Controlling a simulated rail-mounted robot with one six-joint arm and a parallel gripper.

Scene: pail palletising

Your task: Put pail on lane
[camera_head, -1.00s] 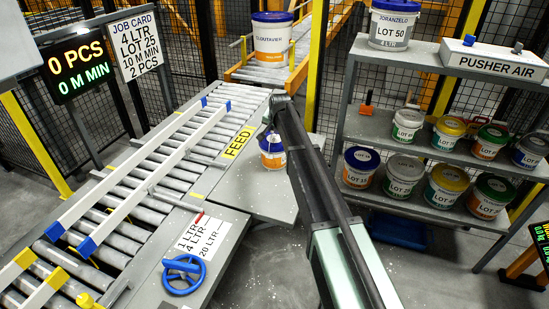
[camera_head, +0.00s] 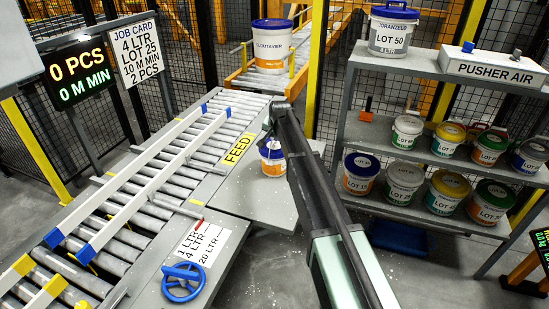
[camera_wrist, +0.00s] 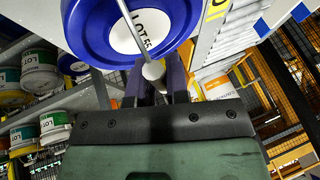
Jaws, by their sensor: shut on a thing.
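A small white pail (camera_head: 273,164) with a blue lid and an orange band is at the grey side plate by the conveyor. In the head view my gripper (camera_head: 268,138) is partly hidden by my dark arm. I cannot tell whether the pail's base touches the plate. The roller lane (camera_head: 127,207) with two white blue-tipped guide rails lies left of the pail, beside the yellow FEED label.
A blue handwheel (camera_head: 183,281) and a size card (camera_head: 203,241) sit on the near plate. A shelf (camera_head: 425,160) with several lot pails stands right. A large pail (camera_head: 271,46) stands on rollers behind. The job card (camera_head: 139,47) reads 4 LTR, LOT 25. The lane rollers are clear.

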